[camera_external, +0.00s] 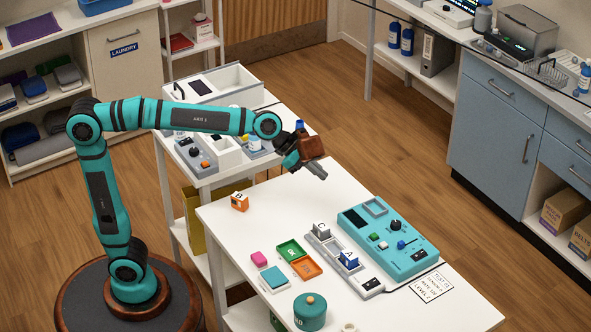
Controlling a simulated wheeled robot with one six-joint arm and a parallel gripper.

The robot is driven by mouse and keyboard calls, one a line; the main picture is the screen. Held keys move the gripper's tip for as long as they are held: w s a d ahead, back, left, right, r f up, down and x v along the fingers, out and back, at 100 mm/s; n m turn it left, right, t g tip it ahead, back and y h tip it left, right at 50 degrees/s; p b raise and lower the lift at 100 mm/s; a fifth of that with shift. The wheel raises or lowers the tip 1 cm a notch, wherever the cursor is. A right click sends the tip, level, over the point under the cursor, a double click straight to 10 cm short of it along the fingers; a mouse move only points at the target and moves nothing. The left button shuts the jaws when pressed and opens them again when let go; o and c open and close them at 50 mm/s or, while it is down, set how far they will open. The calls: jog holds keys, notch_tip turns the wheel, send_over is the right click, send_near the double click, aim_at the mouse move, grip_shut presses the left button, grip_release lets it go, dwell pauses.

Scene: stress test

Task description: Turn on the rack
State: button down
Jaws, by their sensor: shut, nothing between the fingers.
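A long grey rack (331,246) lies on the white table, right of its middle. A grey block marked C (321,230) and a blue block marked A (349,260) sit on it. At its near end is a small dark control (371,284); its setting is too small to tell. My gripper (322,173) is shut and empty, above the far part of the table, up and behind the rack and apart from it. The brown gripper body points down to the right.
A teal panel (418,252) with knobs stands right of the rack. An orange-white block (240,206) lies far left. The table's back middle is clear.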

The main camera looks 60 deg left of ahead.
jog(key=s+d+f+m+g+h, duration=0.1)
jog(key=d+f+m+g, duration=0.25)
jog(key=d, duration=0.65)
jog(key=d+f+m+g, duration=0.2)
jog(key=d+f, duration=0.2)
jog(key=d, duration=0.7)
send_over(377, 283)
jog(key=s+a, duration=0.1)
jog(key=a, duration=0.2)
notch_tip(377, 283, down, 7)
jog(key=shift+r, duration=0.1)
jog(key=f, duration=0.3)
jog(key=shift+w+f, duration=0.1)
jog(key=shift+w, duration=0.15)
jog(key=shift+f, duration=0.55)
jog(key=shift+w, duration=0.1)
